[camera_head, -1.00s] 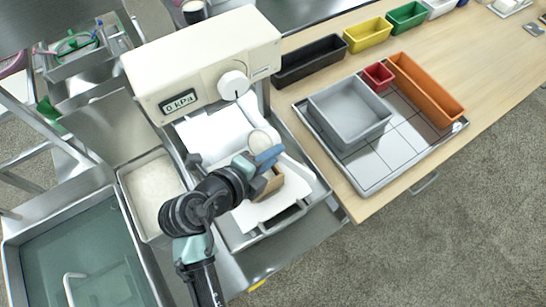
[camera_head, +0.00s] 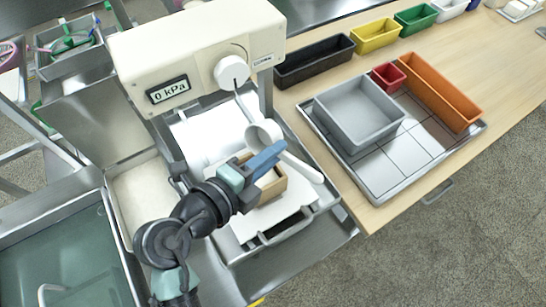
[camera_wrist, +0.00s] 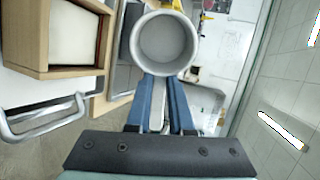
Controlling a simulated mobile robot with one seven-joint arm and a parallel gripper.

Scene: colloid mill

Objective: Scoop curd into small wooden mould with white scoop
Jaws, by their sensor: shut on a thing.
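My gripper (camera_head: 275,153) has blue fingers, shut on the white scoop (camera_head: 259,134). In the wrist view the scoop's round bowl (camera_wrist: 164,43) is just beyond the fingertips (camera_wrist: 159,88), with the handle between them. The bowl's inside looks pale grey; I cannot tell whether it holds curd. The small wooden mould (camera_head: 271,188) stands on the white press bed, below and partly behind the gripper. In the wrist view the mould (camera_wrist: 103,45) is at upper left, apart from the scoop, with something white inside.
The cream press head (camera_head: 195,52), reading 0 kPa, overhangs the bed close behind the scoop. A pale tub (camera_head: 140,190) and a basin of liquid (camera_head: 50,240) lie left. At right, a metal tray (camera_head: 390,180) holds grey, red and orange bins; the table front is clear.

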